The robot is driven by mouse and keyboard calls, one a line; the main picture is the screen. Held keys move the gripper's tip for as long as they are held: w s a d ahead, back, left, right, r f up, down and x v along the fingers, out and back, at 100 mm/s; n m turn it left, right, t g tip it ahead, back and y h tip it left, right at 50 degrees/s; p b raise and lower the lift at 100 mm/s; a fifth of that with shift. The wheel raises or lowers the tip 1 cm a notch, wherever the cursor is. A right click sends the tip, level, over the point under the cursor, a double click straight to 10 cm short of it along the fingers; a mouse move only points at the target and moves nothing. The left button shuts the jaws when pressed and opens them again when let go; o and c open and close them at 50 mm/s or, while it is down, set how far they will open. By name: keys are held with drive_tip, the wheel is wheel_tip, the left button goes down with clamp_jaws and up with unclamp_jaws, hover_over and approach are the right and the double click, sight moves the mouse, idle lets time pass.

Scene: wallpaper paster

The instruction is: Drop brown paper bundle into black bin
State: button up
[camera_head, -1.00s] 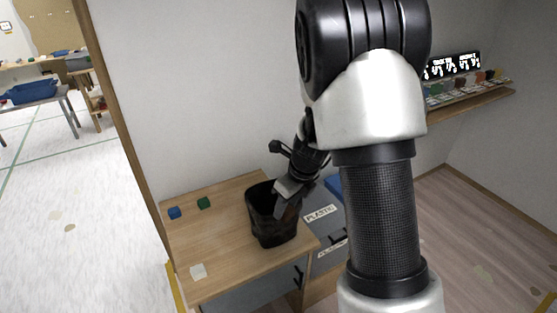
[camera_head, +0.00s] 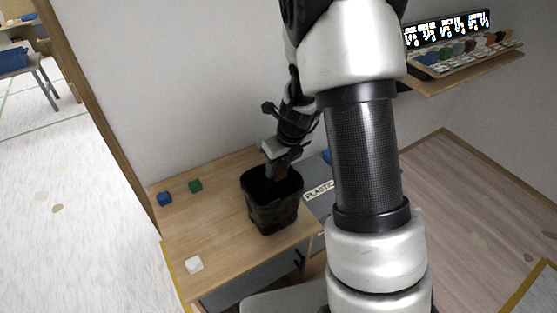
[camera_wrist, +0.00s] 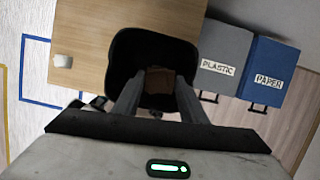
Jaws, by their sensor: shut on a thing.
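The black bin (camera_head: 272,212) stands upright on the wooden table, near its right edge. In the wrist view its dark rim and inside (camera_wrist: 152,42) surround the space ahead of my fingers. My gripper (camera_head: 282,170) points down over the bin's mouth. In the wrist view my gripper (camera_wrist: 160,98) has its two grey fingers on either side of the brown paper bundle (camera_wrist: 159,82), shut on it. The bundle is seen against the bin's dark inside. How deep it sits below the rim is hard to tell. The bundle is small and dark in the head view.
Blue (camera_head: 165,198), green (camera_head: 195,186) and white (camera_head: 194,264) blocks lie on the table (camera_head: 217,222). A grey plastic box (camera_wrist: 222,58) and a blue paper box (camera_wrist: 271,70) stand right of the bin. A wall stands behind; a shelf (camera_head: 470,66) hangs at right.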

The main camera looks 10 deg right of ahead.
wheel_tip(320, 180, down, 3)
drive_tip(key=shift+r+b, duration=0.2)
drive_tip(key=shift+b, duration=0.8)
drive_tip(key=shift+r, duration=0.1)
drive_tip(key=o, duration=1.1)
drive_tip(key=p+v, duration=0.3)
drive_tip(key=v, duration=1.4)
drive_tip(key=shift+r, duration=0.2)
